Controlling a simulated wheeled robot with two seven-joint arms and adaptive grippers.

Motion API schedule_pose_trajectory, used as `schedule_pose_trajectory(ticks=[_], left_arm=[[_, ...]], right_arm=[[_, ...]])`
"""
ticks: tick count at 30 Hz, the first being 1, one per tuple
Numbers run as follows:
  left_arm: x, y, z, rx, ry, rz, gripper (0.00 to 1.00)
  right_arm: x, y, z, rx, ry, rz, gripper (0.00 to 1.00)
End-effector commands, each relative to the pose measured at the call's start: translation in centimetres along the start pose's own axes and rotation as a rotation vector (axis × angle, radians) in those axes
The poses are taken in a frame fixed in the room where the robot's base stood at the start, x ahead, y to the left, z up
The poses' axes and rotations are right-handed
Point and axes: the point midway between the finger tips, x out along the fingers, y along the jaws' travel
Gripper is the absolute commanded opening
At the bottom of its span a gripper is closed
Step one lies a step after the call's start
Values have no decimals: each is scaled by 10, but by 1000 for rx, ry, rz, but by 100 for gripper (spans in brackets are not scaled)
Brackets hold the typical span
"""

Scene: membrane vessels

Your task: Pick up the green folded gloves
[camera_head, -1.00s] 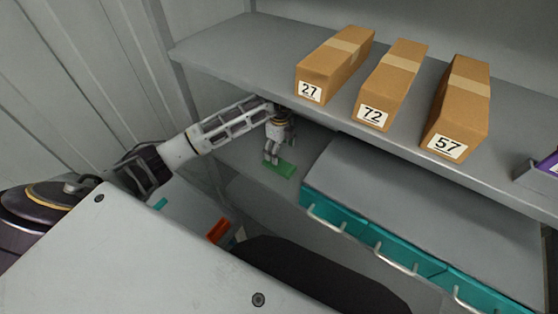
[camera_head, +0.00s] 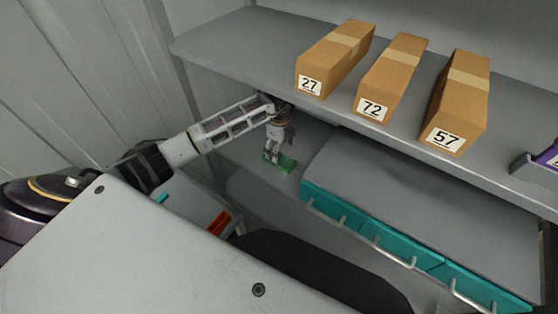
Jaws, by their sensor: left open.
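The green folded gloves (camera_head: 286,163) lie as a small flat green piece on the grey middle shelf, below the upper shelf and left of the teal drawers. My left gripper (camera_head: 271,157) points down at the left end of the gloves, with its fingers open. The fingertips are very close to the gloves and cover part of them. I cannot tell whether they touch. My right gripper does not show.
The upper shelf (camera_head: 240,45) overhangs my left gripper and carries cardboard boxes marked 27 (camera_head: 335,60), 72 (camera_head: 391,78) and 57 (camera_head: 458,102). A grey cabinet with teal drawers (camera_head: 400,245) stands right of the gloves.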

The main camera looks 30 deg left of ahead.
Motion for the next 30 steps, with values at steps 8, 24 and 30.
schedule_pose_trajectory(ticks=[8, 24, 30], left_arm=[[10, 1, 0, -2, 1, 1, 82], [52, 3, 2, -1, 0, 0, 82], [52, 3, 2, -1, 0, 0, 82]], right_arm=[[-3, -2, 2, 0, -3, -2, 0], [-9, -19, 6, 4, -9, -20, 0], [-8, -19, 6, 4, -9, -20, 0]])
